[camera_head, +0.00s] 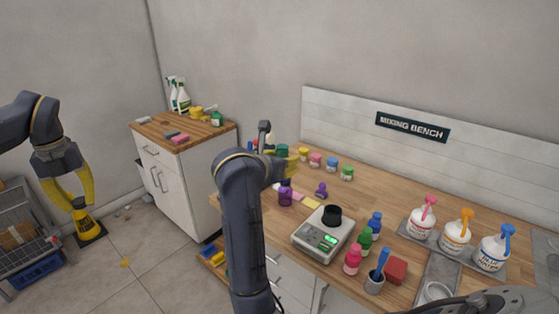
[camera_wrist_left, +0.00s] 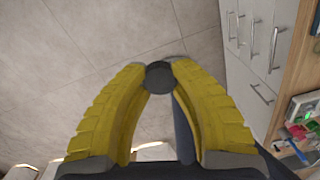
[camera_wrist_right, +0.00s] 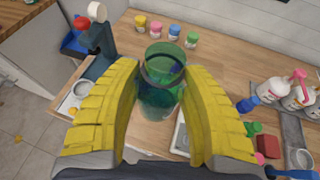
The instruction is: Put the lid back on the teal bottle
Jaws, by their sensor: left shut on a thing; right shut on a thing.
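The translucent teal bottle (camera_wrist_right: 162,88) is between the yellow fingers of my right gripper (camera_wrist_right: 158,100), which is shut on it. Its top looks uncapped. In the head view the bottle (camera_head: 283,150) shows small above the bench's far left part, partly hidden by my right arm. My left gripper (camera_wrist_left: 159,78) is shut on a dark round lid (camera_wrist_left: 159,74), held at the fingertips. In the head view my left gripper (camera_head: 77,204) hangs over the floor at the far left, well away from the bottle; the lid is hard to make out there.
The wooden bench (camera_head: 385,284) carries a scale (camera_head: 322,238) with a black container (camera_head: 331,215), several small coloured bottles and white pump bottles (camera_head: 422,220). A white cabinet (camera_head: 185,180) stands behind left. A wire cart (camera_head: 25,235) is at the left. Floor between is mostly clear.

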